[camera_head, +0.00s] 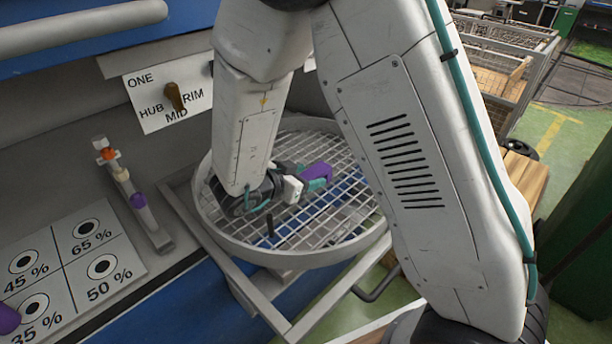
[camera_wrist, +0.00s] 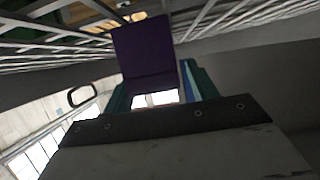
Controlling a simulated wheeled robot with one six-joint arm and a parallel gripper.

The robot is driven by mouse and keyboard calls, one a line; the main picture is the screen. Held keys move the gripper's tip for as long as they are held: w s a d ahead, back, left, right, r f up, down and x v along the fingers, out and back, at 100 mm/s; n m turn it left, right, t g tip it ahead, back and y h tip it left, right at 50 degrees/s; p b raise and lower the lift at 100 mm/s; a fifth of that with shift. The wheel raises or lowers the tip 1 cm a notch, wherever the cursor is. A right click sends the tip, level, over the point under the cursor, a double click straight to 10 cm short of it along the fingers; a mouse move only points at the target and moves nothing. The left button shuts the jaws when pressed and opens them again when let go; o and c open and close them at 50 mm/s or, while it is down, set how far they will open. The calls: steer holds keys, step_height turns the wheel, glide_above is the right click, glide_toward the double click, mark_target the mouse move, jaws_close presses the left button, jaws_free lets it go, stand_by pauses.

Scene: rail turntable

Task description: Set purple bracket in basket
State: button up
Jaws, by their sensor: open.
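The purple bracket (camera_head: 317,172) is over the mesh floor of the round grey basket (camera_head: 214,219), right of the basket's middle. My gripper (camera_head: 314,184), with teal fingers, reaches low over the mesh from the left and is at the bracket. In the wrist view the bracket (camera_wrist: 145,52) stands in front of and partly between the teal fingers of my gripper (camera_wrist: 158,92). The jaws are open. I cannot tell whether a finger touches the bracket, or whether it rests on the mesh. My arm hides part of the basket's far and right sides.
A percent board (camera_head: 70,262) and a slider post (camera_head: 130,190) with orange and purple parts stand left. A HUB/MID/RIM sign (camera_head: 150,97) with a brown lever (camera_head: 175,97) is behind. A grey frame (camera_head: 270,318) surrounds the basket. A purple object (camera_head: 8,318) shows at the left edge.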

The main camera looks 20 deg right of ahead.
steer(key=shift+a+r, duration=0.1)
steer(key=shift+r, duration=0.1)
steer(key=v, duration=1.2)
